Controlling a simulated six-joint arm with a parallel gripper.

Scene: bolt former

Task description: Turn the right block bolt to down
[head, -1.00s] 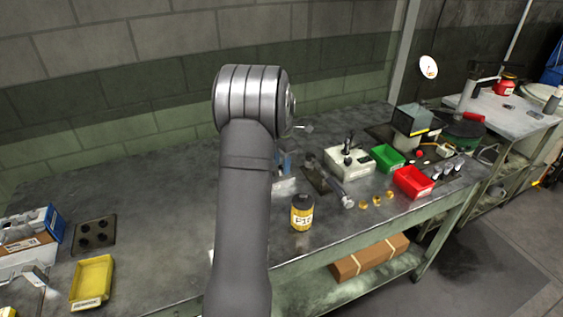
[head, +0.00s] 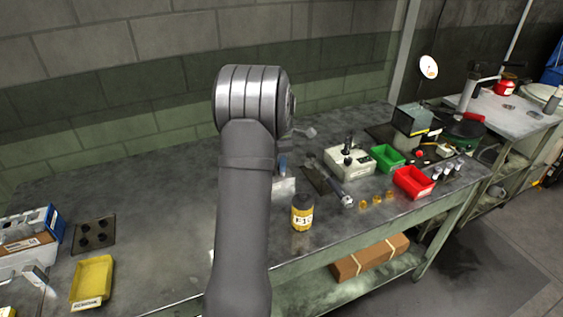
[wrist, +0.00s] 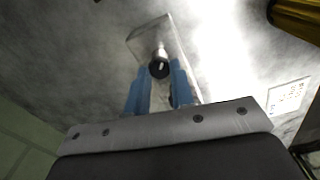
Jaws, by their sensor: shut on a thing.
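My gripper (wrist: 158,82) shows in the wrist view as two blue fingers, shut on a bolt (wrist: 159,69) with a dark round end and a pale slot. The bolt sits at a clear, glassy block (wrist: 150,33) that stands just beyond the fingertips. In the head view my arm hides most of the gripper; only a bit of blue finger (head: 283,165) shows above the pale block (head: 284,187) on the bench. I cannot read the bolt's exact angle. No second block can be made out clearly.
A yellow jar (head: 302,215) with a dark lid stands close to the right of my arm.

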